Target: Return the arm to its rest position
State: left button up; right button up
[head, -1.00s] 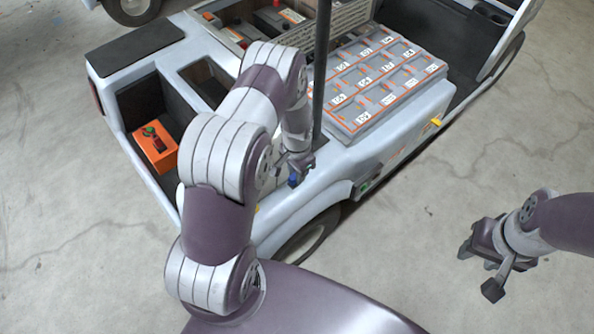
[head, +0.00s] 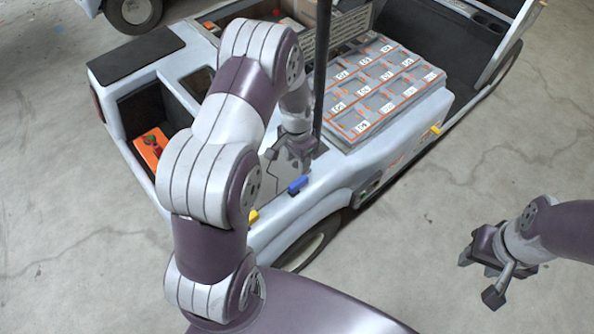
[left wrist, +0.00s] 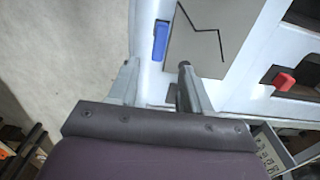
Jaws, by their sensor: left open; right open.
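My left arm reaches over the cart's near side in the head view. Its gripper (head: 296,158) is just above the cart (head: 330,190), next to the black post (head: 322,70). In the left wrist view the left gripper (left wrist: 157,82) has its fingers apart with nothing held between them. A blue handle (head: 298,185) lies on the cart's side edge just below this gripper; it also shows ahead of the fingers in the left wrist view (left wrist: 160,41). My right gripper (head: 482,262) is open and empty over the bare floor at the right.
A grey panel with labelled compartments (head: 385,80) covers the cart's middle. An orange box (head: 151,147) sits in the left rear bay. A red handle (left wrist: 284,82) shows in the left wrist view. A yellow handle (head: 435,129) is on the side. Floor at right is clear.

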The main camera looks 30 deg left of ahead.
pick_arm(q)
jog(key=shift+r, duration=1.15)
